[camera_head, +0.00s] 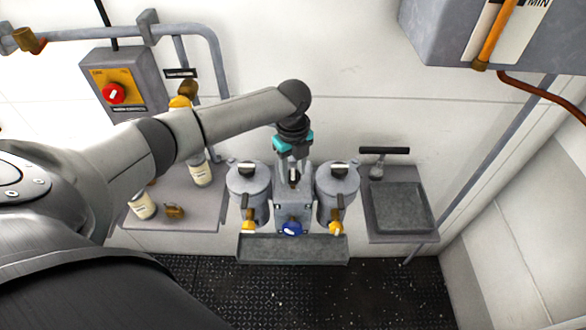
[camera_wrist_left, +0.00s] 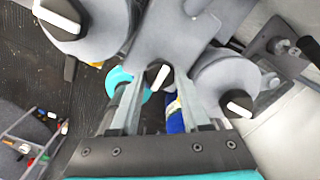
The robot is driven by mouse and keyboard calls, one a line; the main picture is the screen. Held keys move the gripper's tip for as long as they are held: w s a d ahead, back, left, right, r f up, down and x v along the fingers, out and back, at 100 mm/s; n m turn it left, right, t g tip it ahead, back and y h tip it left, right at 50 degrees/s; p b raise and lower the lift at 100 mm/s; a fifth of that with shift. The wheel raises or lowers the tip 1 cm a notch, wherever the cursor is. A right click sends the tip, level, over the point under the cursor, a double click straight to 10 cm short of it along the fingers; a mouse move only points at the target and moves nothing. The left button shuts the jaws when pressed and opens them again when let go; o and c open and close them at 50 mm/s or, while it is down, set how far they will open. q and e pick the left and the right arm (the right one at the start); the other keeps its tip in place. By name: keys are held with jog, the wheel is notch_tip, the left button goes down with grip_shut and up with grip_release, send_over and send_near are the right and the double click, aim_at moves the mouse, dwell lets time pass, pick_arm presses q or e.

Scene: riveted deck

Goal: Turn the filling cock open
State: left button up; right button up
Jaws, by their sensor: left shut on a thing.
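The filling cock appears to be the black knob with a white pointer (camera_head: 294,174) on the middle column between two grey round pots. My left gripper (camera_head: 292,166) reaches down over it from above, with its fingers on either side of the knob. In the left wrist view the knob (camera_wrist_left: 159,77) shows between the two grey fingers (camera_wrist_left: 160,85), and the gripper is shut on it. Its white pointer is tilted there. The exact finger contact is partly hidden. My right gripper is not in view.
The left pot (camera_head: 247,190) and right pot (camera_head: 336,190) stand close on both sides, each with a similar knob on top. Yellow taps and a blue knob (camera_head: 292,229) sit at the front above a drip tray (camera_head: 293,252). A side shelf (camera_head: 400,210) stands at right.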

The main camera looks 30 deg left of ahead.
pick_arm(q)
grip_shut()
jog(key=n+p, duration=0.2)
jog(key=p, duration=0.1)
jog(key=shift+r+n, duration=0.2)
jog(key=shift+n, duration=0.2)
jog(key=n+p, duration=0.1)
jog(key=n, duration=0.1)
jog(key=shift+f+n, duration=0.1)
jog(key=shift+n, duration=0.3)
jog(key=n, duration=0.2)
jog(key=shift+n, duration=0.3)
jog(key=n, duration=0.3)
jog(key=shift+n, duration=0.4)
jog(key=n, duration=0.5)
jog(key=shift+n, duration=0.4)
